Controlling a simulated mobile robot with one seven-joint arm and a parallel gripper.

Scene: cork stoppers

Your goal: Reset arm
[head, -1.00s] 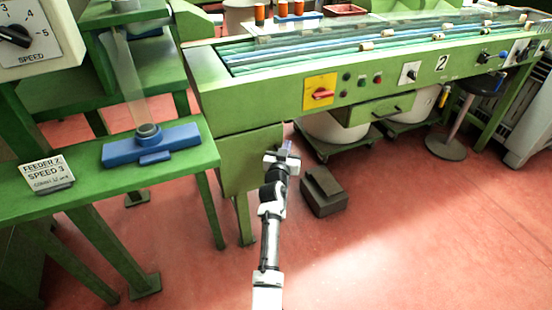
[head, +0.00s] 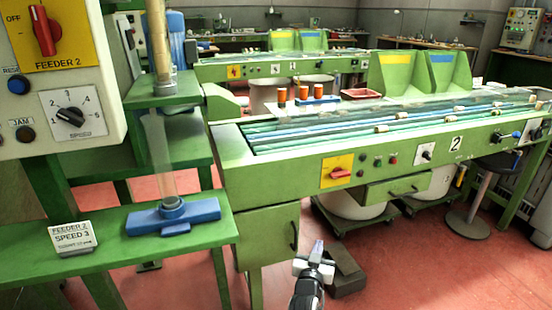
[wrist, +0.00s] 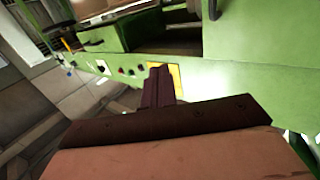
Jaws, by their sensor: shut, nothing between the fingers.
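My gripper (head: 316,250) shows at the bottom middle of the head view, its fingers together and empty. It is in front of the green conveyor bench (head: 262,225), below the bench's control panel, apart from it as far as I can tell. In the wrist view the dark closed fingers (wrist: 158,88) point toward the green bench front (wrist: 190,75), with the yellow switch plate partly behind them. Nothing is held.
A green side table (head: 60,260) with a blue clamp base (head: 172,216) and a sign (head: 73,238) stands at left. A dark box (head: 346,272) lies on the red floor beside my arm. A stool (head: 468,222) stands at right. Floor at lower right is clear.

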